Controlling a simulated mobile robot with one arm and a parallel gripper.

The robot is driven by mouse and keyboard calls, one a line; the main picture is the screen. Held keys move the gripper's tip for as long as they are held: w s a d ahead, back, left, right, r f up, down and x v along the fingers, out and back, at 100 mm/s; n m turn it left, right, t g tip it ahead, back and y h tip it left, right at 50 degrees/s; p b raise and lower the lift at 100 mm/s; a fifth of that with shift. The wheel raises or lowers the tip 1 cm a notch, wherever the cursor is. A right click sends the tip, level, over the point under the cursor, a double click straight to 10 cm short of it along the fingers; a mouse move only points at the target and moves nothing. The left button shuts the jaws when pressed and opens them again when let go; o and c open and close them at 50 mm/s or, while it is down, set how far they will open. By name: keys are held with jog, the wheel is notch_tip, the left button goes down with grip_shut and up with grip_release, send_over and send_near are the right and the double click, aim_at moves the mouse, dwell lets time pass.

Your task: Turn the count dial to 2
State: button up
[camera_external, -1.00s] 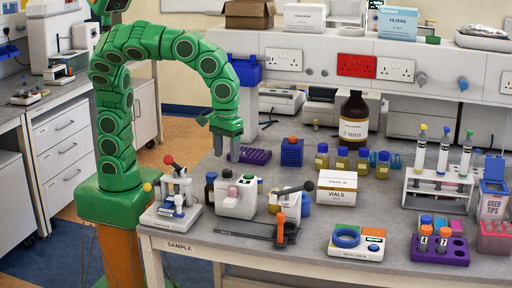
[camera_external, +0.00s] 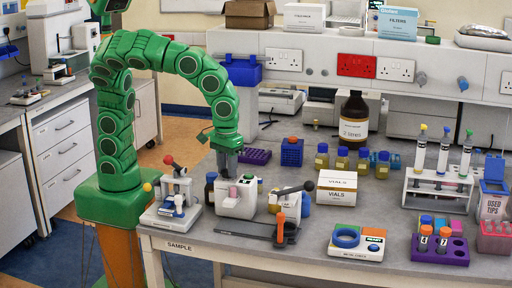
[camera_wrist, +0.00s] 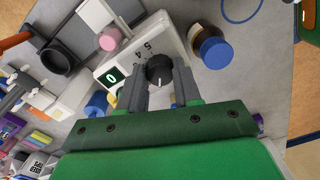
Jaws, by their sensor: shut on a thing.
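The count dial (camera_wrist: 159,70) is a black knob on a white device, with the digits 5 and 4 printed beside it. My gripper (camera_wrist: 160,78) is shut on the dial, one finger on each side. A pale mark shows on the dial, but I cannot read which digit it points at. A small green display (camera_wrist: 112,76) on the device reads 0. In the external view the white device (camera_external: 236,207) stands near the table's front edge, and my gripper (camera_external: 228,172) points down at its top. The dial itself is hidden there.
A press-like device (camera_external: 172,205) stands to the left and a lever device (camera_external: 290,203) to the right. A brown bottle with a blue cap (camera_wrist: 212,50) stands close to the dial. A pink knob (camera_wrist: 110,39) is also near.

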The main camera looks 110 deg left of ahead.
jog(key=shift+c, duration=0.7)
jog(key=shift+m, duration=0.4)
jog(key=m, duration=0.5)
jog(key=shift+d+m, duration=0.1)
jog(key=shift+m, duration=0.2)
jog(key=m, duration=0.5)
jog(key=shift+m, duration=0.4)
jog(key=o, duration=1)
jog(key=shift+o, duration=0.2)
